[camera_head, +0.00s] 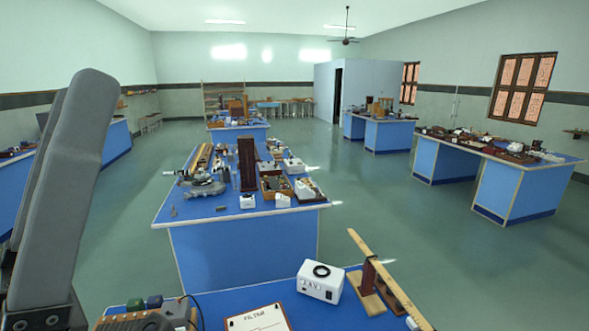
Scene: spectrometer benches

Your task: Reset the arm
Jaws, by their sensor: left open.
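My left gripper (72,95) rises at the left edge of the head view, close to the camera, with its grey fingers pointing up. It is open, and nothing shows between its fingers. One finger largely hides the other. It is above and to the left of the near bench. My right gripper is not in view.
The near blue bench (220,301) carries a white box (320,281), a wooden beam on a stand (386,279), a clipboard (258,318) and a keyed device (140,322). A cluttered bench (243,250) stands beyond. Open green floor (400,215) lies right.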

